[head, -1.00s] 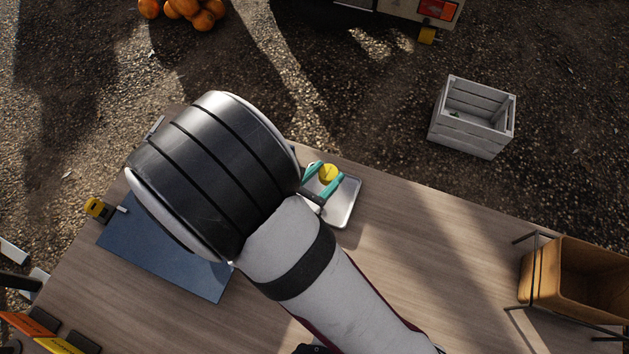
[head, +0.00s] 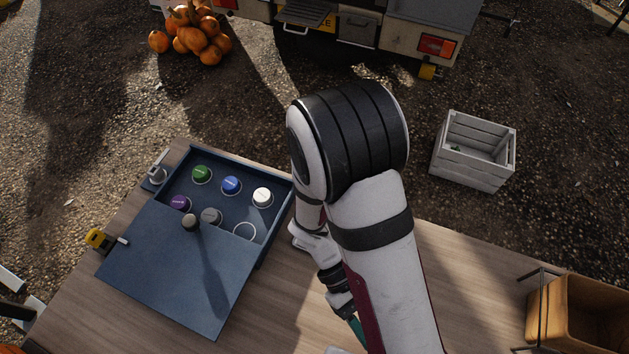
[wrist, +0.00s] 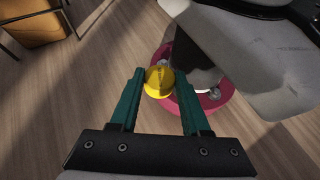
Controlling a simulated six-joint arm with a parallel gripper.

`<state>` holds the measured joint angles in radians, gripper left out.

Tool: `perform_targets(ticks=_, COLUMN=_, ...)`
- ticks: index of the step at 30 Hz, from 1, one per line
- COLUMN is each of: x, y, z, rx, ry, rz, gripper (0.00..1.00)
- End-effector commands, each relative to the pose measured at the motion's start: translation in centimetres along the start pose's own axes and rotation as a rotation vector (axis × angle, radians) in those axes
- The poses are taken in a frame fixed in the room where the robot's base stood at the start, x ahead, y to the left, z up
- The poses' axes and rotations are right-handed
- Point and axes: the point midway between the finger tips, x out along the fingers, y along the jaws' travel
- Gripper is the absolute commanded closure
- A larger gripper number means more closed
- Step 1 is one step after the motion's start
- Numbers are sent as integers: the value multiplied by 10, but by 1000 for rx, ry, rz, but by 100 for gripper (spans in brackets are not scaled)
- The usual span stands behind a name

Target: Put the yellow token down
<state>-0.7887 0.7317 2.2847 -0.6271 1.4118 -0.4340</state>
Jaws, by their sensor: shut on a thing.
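The yellow token (wrist: 159,82) is between the teal fingertips of my gripper (wrist: 160,73) in the wrist view, above the wooden table. The gripper is shut on it. In the head view only a teal part of the gripper (head: 356,329) shows at the bottom, beside my arm; the token is hidden there. A blue box (head: 278,219) stands at the left with its lid (head: 165,262) partly covering it. Inside are green (head: 201,174), blue (head: 231,185), white (head: 262,196), purple (head: 180,203) and grey (head: 211,216) tokens. One ringed place (head: 245,231) is empty.
A dark knob (head: 190,222) stands up from the lid. A wooden bin (head: 585,308) is at the table's right. A white crate (head: 472,152), pumpkins (head: 190,38) and a truck (head: 400,38) are on the ground beyond. Bare table (head: 465,285) lies right of my arm.

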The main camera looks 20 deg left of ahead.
Motion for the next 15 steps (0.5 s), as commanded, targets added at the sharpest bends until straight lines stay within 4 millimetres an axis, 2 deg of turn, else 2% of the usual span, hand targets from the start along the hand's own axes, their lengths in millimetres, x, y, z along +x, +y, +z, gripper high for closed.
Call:
perform_targets(ticks=5, x=-12, y=-55, z=-8, rx=232, ry=0, rz=-426, gripper=100)
perform_targets(ticks=9, x=-44, y=-88, z=-22, rx=415, ry=0, rz=-761, gripper=100)
perform_targets(ticks=12, x=-75, y=-101, z=-36, rx=545, ry=0, rz=-997, gripper=100)
perform_targets(ticks=15, x=-111, y=-103, z=-50, rx=673, ry=0, rz=-1232, gripper=100)
